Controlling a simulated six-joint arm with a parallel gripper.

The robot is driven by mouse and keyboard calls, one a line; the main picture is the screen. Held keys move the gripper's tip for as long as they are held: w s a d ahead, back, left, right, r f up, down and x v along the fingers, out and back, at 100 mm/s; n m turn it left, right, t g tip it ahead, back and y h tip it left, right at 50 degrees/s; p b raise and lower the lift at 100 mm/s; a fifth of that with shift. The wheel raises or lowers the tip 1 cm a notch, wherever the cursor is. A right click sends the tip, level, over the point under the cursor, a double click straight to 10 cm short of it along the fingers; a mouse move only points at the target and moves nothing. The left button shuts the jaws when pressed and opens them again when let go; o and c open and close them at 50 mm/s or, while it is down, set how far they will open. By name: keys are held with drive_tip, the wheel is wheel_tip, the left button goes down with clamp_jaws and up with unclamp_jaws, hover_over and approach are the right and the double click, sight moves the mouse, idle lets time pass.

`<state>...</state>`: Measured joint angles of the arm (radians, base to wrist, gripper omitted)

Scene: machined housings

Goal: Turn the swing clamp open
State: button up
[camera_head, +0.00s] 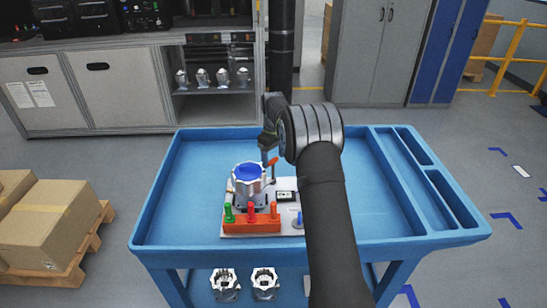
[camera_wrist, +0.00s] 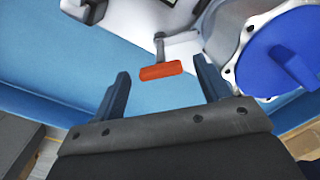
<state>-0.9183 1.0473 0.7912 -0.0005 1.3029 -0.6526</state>
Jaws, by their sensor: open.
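The swing clamp shows in the wrist view as a grey metal arm with an orange-red handle (camera_wrist: 161,71). In the head view its handle (camera_head: 273,162) is just right of the housing. The machined housing (camera_head: 250,192) is silver with a blue cap and stands on a pale fixture plate (camera_head: 236,234); its cap (camera_wrist: 290,52) fills the right of the wrist view. My gripper (camera_wrist: 162,87) is open, its two dark fingers on either side of the handle, apart from it. In the head view my wrist hides part of the clamp area.
The plate sits in a blue cart tray (camera_head: 195,206) with raised rims. An orange block (camera_head: 250,224) with green, red and orange pegs is at the plate's front. The tray's left side is clear. Grooved compartments (camera_head: 405,148) are at its right.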

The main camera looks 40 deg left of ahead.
drive_tip(key=shift+f, duration=0.25)
drive_tip(key=c, duration=1)
drive_tip(key=shift+m, duration=0.3)
drive_tip(key=m, duration=0.4)
drive_tip(key=shift+s+m, duration=0.1)
drive_tip(key=shift+m, duration=2)
drive_tip(key=shift+a, duration=0.1)
